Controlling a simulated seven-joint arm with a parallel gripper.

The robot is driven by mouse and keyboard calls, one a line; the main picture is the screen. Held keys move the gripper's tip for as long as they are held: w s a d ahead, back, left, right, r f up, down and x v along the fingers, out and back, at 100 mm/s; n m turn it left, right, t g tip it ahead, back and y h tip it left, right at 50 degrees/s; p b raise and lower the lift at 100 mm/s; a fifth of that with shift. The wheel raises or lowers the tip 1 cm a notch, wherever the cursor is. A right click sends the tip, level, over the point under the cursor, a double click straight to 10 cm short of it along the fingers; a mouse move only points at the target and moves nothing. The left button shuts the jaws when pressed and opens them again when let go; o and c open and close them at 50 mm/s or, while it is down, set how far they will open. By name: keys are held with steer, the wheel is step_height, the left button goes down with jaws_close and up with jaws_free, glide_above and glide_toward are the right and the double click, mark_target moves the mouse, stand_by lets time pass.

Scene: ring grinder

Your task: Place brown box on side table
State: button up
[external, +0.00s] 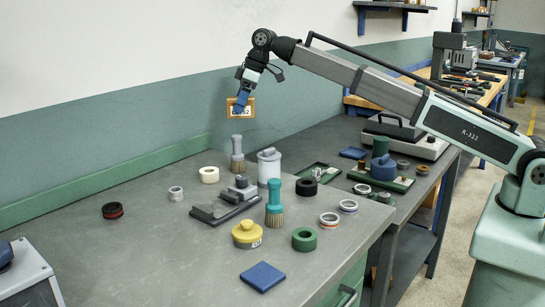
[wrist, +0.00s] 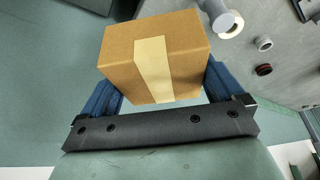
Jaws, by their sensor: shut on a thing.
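The brown box (wrist: 185,50) is a small cardboard box with a pale tape strip. My gripper (wrist: 163,82) is shut on it, with a blue finger on each side in the wrist view. In the external view my gripper (external: 243,100) holds the brown box (external: 233,113) in the air, in front of the wall and above the back of the grey workbench (external: 130,255). The box is clear of the bench. I cannot tell for sure which surface is the side table; a second grey table (external: 340,132) adjoins the bench behind it.
The bench carries brushes (external: 274,205), a grey canister (external: 269,167), a yellow tin (external: 247,234), a blue block (external: 262,276) and several rings. The second table holds green trays (external: 317,177) and a grey machine (external: 405,138). The bench's left part is mostly bare.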

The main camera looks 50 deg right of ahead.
steer(key=d+m+h, duration=0.1)
steer(key=d+m, duration=0.3)
steer(key=d, duration=2.4)
steer(key=shift+t, duration=0.4)
steer(key=shift+w+d+f, duration=0.1)
steer(key=shift+w+f, duration=0.05)
steer(key=shift+f, duration=3.65)
steer(key=shift+w+f, duration=0.15)
steer(key=shift+f, duration=3.6)
steer(key=shift+w+d+f, duration=0.1)
steer(key=shift+w+f, duration=0.05)
steer(key=shift+f, duration=3.65)
steer(key=shift+f, duration=0.1)
steer(key=o, duration=0.8)
steer(key=v, duration=1.2)
steer(key=shift+a, duration=0.1)
